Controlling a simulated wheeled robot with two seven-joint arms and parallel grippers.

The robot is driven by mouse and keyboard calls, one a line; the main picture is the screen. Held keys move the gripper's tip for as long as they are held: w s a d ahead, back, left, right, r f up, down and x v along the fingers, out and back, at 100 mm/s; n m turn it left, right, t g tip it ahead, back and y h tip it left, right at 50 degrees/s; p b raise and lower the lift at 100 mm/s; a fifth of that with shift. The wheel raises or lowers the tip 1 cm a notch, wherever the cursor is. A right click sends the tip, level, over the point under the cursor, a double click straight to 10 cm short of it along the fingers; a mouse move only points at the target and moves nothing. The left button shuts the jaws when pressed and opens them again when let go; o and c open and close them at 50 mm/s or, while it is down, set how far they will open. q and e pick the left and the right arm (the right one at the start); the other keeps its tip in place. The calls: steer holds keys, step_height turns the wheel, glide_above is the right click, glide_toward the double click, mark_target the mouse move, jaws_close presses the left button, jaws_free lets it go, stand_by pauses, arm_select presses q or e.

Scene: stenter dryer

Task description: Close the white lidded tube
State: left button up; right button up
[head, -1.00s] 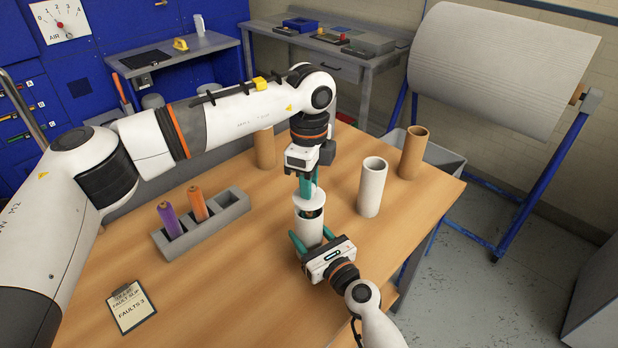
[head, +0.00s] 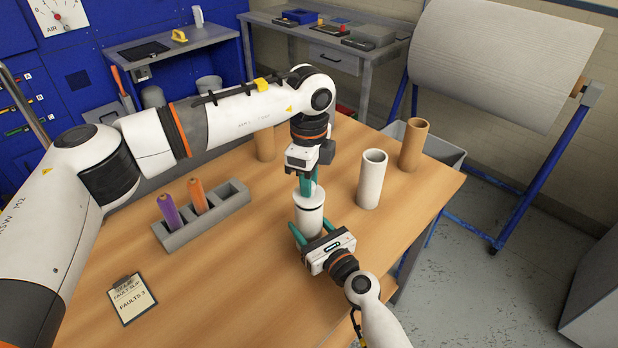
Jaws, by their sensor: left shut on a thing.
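The white lidded tube (head: 309,222) stands upright on the wooden table, near its middle. Its white lid (head: 304,201) sits over the mouth, with a thin dark line between lid and body. My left gripper (head: 308,184) comes down from above and is shut on the lid's top; the grip itself is partly hidden. My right gripper (head: 311,231) reaches in from the front, its teal fingers on either side of the tube's lower body, apparently shut on it.
An open white tube (head: 372,182) and a brown tube (head: 413,148) stand to the right; another brown tube (head: 265,145) is behind my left arm. A grey rack (head: 230,208) holds purple and orange pieces. A clipboard (head: 132,300) lies front left. The front middle of the table is clear.

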arm_select(q)
steer(key=shift+f, duration=0.7)
steer(key=o, duration=1)
steer(key=shift+r, duration=0.15)
step_height(320, 180, up, 12)
steer(key=shift+f, duration=0.15)
arm_select(e)
steer(key=o, duration=1.5)
